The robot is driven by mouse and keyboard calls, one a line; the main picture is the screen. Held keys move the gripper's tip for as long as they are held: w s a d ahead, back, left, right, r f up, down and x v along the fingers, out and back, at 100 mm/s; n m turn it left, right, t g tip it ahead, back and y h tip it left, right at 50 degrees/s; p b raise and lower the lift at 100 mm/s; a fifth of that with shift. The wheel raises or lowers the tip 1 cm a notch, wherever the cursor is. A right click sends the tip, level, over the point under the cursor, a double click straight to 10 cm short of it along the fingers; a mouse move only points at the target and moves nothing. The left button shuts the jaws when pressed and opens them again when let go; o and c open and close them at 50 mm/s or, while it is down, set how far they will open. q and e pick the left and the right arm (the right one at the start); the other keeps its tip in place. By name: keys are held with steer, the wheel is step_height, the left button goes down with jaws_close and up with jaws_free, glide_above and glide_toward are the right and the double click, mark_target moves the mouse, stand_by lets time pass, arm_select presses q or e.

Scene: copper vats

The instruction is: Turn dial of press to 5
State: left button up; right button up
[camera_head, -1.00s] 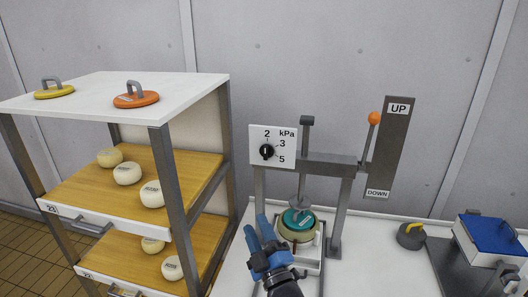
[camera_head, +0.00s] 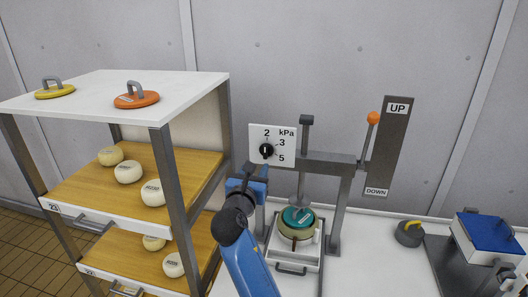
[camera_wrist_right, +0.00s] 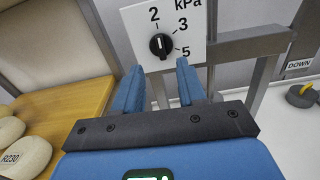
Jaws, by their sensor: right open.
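The press's dial (camera_head: 266,150) is a black round knob on a white panel (camera_head: 287,133) marked 2, 3, 5 and kPa. In the right wrist view the knob (camera_wrist_right: 160,45) shows a white mark pointing up, toward the 2. My right gripper (camera_head: 255,171) is just below the panel, pointing up at it. In the wrist view its two blue fingers (camera_wrist_right: 159,76) are open and empty, with the dial beyond them and roughly between their tips; they look apart from the knob. My left gripper is not in view.
The press frame (camera_head: 325,160) has an orange-knobbed lever (camera_head: 374,118) raised toward UP. A cheese mould with a green lid (camera_head: 298,217) sits under it. A cheese shelf (camera_head: 175,125) stands close on the left. A weight with a yellow handle (camera_head: 408,236) lies right.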

mark_target(265, 148)
steer(key=p+x, duration=0.2)
steer(key=x, duration=0.8)
steer(key=shift+w, duration=0.4)
jaws_close()
